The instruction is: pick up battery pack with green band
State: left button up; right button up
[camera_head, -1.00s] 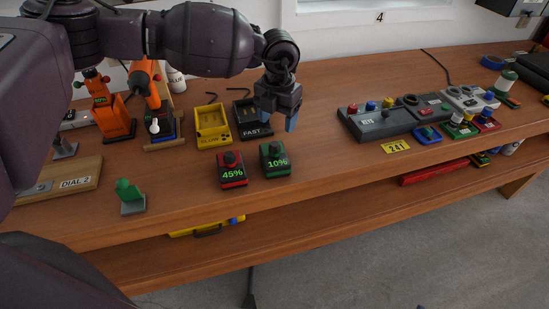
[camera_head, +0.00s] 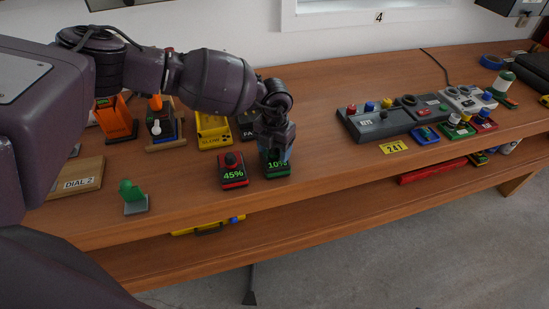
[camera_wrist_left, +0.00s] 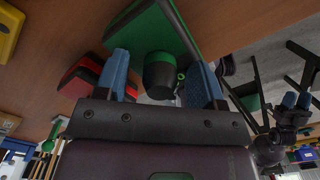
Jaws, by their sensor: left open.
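The battery pack with the green band (camera_head: 275,165) stands on the bench and its label reads 10%. My left gripper (camera_head: 276,150) is above it, covering its upper part. In the left wrist view, the pack's green edge (camera_wrist_left: 160,30) and dark knob (camera_wrist_left: 160,74) show beyond my open left gripper (camera_wrist_left: 162,78). The knob lies between the two blue fingers; I cannot tell whether they touch it. A similar pack with a red band (camera_head: 232,172), reading 45%, stands just left. My right gripper (camera_wrist_left: 297,101) shows small at the right of the left wrist view, its blue fingertips apart.
A yellow charger marked SLOW (camera_head: 213,128) and a dark charger marked FAST (camera_head: 247,130) stand behind. A green piece on a grey base (camera_head: 132,198) is at left. A grey control panel (camera_head: 378,123) is at right, with clear bench between.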

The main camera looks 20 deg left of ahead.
pick_arm(q)
jog(key=c, duration=1.1)
grip_shut()
jog(key=shift+w+r, duration=0.1)
jog(key=shift+r, duration=0.1)
